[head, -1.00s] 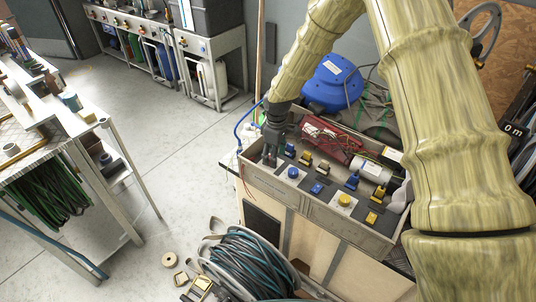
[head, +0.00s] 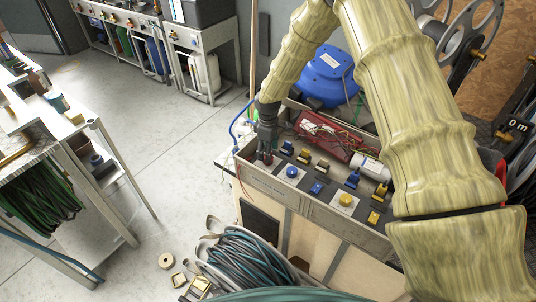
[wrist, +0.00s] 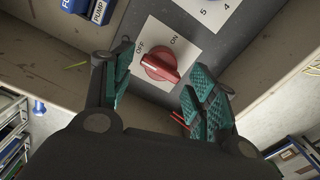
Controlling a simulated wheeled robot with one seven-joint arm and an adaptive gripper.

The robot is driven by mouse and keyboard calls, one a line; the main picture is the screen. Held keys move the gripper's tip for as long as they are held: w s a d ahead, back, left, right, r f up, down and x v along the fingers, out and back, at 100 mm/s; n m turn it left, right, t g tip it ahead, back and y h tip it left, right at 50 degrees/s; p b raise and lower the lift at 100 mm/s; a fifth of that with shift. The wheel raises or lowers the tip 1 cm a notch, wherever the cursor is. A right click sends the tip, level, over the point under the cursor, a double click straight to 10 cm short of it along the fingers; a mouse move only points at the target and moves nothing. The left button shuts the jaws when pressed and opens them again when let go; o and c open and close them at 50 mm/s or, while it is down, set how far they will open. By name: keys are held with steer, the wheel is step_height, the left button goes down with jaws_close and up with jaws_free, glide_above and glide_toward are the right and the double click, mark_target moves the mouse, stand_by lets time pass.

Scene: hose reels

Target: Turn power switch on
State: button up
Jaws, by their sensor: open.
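The power switch is a red rotary knob (wrist: 160,64) on a white plate marked OFF and ON, seen in the wrist view. Its raised grip lies slantwise, with one end near the OFF mark. My gripper (wrist: 161,80) is open, with one teal-padded finger on each side of the knob and gaps showing between pads and knob. In the head view, my gripper (head: 265,154) points down at the left end of the control panel box (head: 312,207). It largely hides the knob there.
A blue button (head: 292,172), a yellow button (head: 345,200) and several blue and yellow switches sit to the right on the panel. A red case with wires (head: 322,132) and a blue drum (head: 326,75) are behind. A hose coil (head: 245,262) lies in front.

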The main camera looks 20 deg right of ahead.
steer(key=shift+s+f, duration=0.15)
steer(key=shift+f, duration=0.35)
steer(key=shift+f+p, duration=0.4)
steer(key=shift+f, duration=0.8)
steer(key=shift+c, duration=0.5)
steer(key=c, duration=0.7)
